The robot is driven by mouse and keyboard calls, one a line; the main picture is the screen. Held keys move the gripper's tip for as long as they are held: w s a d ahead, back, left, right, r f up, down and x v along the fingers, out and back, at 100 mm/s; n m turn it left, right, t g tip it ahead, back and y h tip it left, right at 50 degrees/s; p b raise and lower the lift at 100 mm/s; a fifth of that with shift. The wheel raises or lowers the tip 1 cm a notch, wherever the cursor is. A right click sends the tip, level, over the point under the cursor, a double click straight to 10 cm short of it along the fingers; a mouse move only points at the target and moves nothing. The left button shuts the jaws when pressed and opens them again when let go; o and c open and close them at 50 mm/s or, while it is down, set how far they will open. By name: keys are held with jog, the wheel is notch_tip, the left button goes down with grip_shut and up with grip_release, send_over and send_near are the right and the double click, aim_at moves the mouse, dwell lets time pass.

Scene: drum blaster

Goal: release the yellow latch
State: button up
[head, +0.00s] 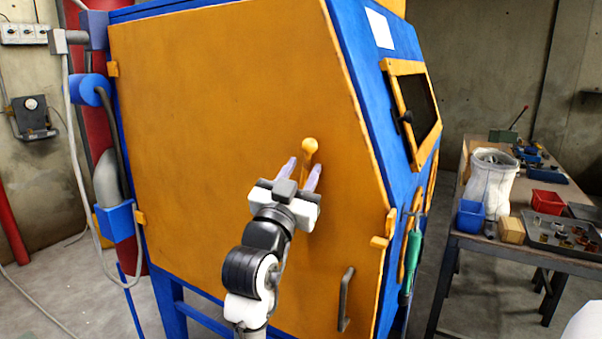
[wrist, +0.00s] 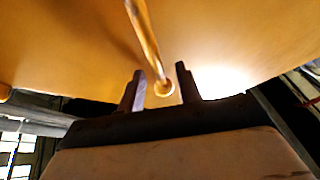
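The yellow latch (head: 310,146) is a slim handle with a rounded knob on the broad orange-yellow door (head: 210,130) of the blue cabinet. My gripper (head: 304,165) is in front of the door at the latch, with its two fingers apart. In the wrist view the latch (wrist: 147,38) runs down between the open fingers (wrist: 160,74), its round end showing near them. I cannot tell whether either finger touches it. The lower part of the latch is partly hidden by my gripper in the head view. The door looks shut.
A dark bar handle (head: 346,300) is low on the door. A small yellow block (head: 379,242) sits at its right edge. A green-handled tool (head: 411,262) hangs on the cabinet's right side. A workbench (head: 520,246) with bins stands at right.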

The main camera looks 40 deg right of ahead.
jog(key=b+v, duration=0.4)
jog(key=v, duration=0.9)
jog(key=shift+a+b, duration=0.25)
jog(key=shift+b, duration=0.05)
jog(key=shift+s+f, duration=0.1)
jog(key=shift+c, duration=0.4)
